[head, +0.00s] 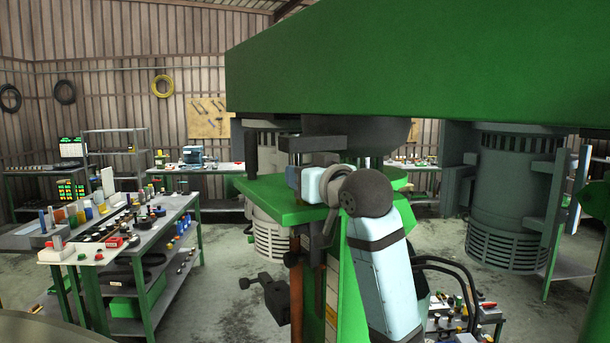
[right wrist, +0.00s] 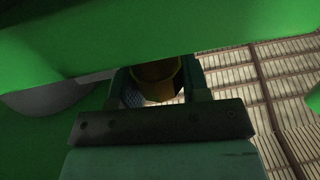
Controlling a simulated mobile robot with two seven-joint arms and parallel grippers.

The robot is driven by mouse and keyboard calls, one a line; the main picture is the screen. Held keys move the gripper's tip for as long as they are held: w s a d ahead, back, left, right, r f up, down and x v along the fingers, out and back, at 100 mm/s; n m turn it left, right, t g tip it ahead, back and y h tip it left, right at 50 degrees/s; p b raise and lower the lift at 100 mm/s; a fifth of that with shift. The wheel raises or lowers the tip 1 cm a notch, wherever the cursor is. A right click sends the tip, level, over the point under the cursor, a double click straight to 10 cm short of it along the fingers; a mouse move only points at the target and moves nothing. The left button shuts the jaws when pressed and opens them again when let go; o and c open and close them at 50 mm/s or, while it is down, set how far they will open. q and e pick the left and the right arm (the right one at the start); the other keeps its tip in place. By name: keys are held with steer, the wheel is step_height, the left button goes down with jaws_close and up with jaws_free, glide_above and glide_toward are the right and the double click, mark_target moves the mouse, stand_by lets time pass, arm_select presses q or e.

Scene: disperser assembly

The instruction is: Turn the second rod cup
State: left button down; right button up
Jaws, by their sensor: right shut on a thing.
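In the right wrist view my right gripper (right wrist: 160,78) is shut on the brass-yellow rod cup (right wrist: 157,72), with one finger on each side of it. The cup sits under a green metal beam, which hides part of it. In the head view my right wrist reaches in between the big green beam (head: 400,65) above and a green plate (head: 275,200) below. The cup and the fingertips cannot be made out there. A copper-brown upright rod (head: 296,290) stands below the plate. My left gripper is not in view.
A dark clamp-like part (head: 268,292) sticks out left of the rod. A workbench (head: 150,235) with many small items stands at the left. Large grey ribbed vessels (head: 510,190) stand behind. The floor between bench and machine is clear.

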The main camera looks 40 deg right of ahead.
steer(key=shift+m+g+h, duration=0.3)
steer(key=shift+m+h, duration=1)
steer(key=shift+h, duration=1)
steer(key=shift+m, duration=0.3)
steer(key=o, duration=0.9)
steer(key=shift+s+a, duration=0.1)
steer(key=shift+s, duration=0.15)
steer(key=shift+b+v, duration=2.65)
steer(key=shift+v, duration=4.05)
